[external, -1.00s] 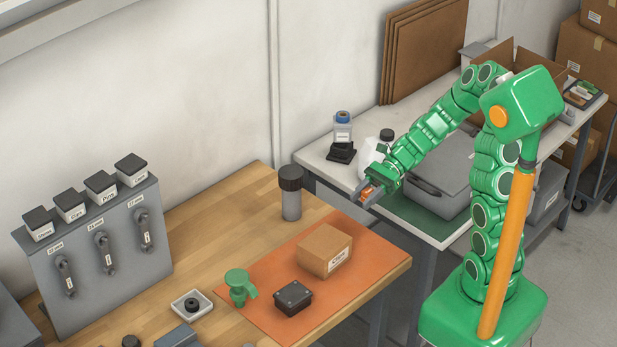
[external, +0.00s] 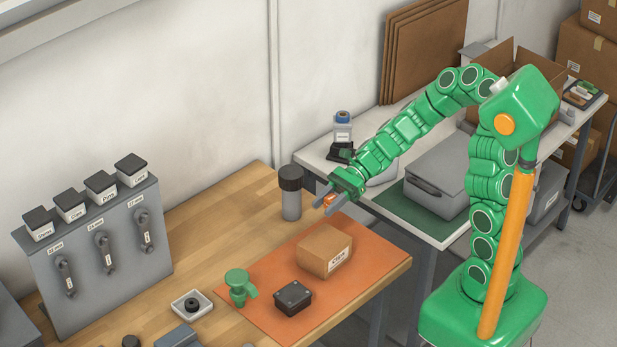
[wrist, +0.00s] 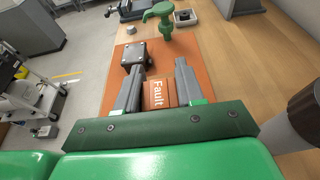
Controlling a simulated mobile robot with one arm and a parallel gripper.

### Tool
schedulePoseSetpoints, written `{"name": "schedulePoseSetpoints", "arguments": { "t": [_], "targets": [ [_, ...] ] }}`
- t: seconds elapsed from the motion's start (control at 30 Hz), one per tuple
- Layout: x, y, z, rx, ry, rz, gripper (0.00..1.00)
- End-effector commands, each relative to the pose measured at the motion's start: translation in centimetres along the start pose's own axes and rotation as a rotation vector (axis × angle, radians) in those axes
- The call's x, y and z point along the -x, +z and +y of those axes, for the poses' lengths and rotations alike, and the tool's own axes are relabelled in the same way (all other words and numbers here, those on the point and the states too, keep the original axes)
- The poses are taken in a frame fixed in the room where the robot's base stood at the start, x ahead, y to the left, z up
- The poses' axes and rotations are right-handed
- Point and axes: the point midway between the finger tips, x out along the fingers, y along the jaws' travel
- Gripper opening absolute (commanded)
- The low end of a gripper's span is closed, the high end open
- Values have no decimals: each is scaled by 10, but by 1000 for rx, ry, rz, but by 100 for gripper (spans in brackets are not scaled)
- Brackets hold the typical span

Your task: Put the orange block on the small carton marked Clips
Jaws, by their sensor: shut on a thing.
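The orange block (external: 329,198) is held between the fingers of my gripper (external: 333,203). In the wrist view the block (wrist: 160,95) shows a white label reading "Fault" between my two gripper fingers (wrist: 159,88). The small brown carton marked Clips (external: 324,250) stands on the orange mat (external: 372,262) on the wooden bench. In the external view my gripper is in the air above and beyond the carton, apart from it. The carton's top looks bare. I cannot make out the carton in the wrist view.
A black box (external: 293,298) and a green fixture (external: 239,287) stand on the mat, left of the carton. A grey cylinder with a dark cap (external: 290,193) stands behind it. A grey rack with small labelled boxes (external: 105,255) is at the left. The grey case (external: 438,180) lies on the other table.

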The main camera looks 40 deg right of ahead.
Motion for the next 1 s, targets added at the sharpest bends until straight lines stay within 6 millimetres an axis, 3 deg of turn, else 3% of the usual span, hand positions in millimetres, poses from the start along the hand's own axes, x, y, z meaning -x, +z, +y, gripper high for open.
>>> {"name": "schedulePoseSetpoints", "arguments": {
  "t": [0.2, 0.47, 1.0],
  "targets": [
    [-30, 17, -3, -5, 6, -7, 9],
    [-45, 25, -5, -14, 2, -9, 9],
    [-59, -17, -4, -16, 4, -10, 9]
  ]
}}
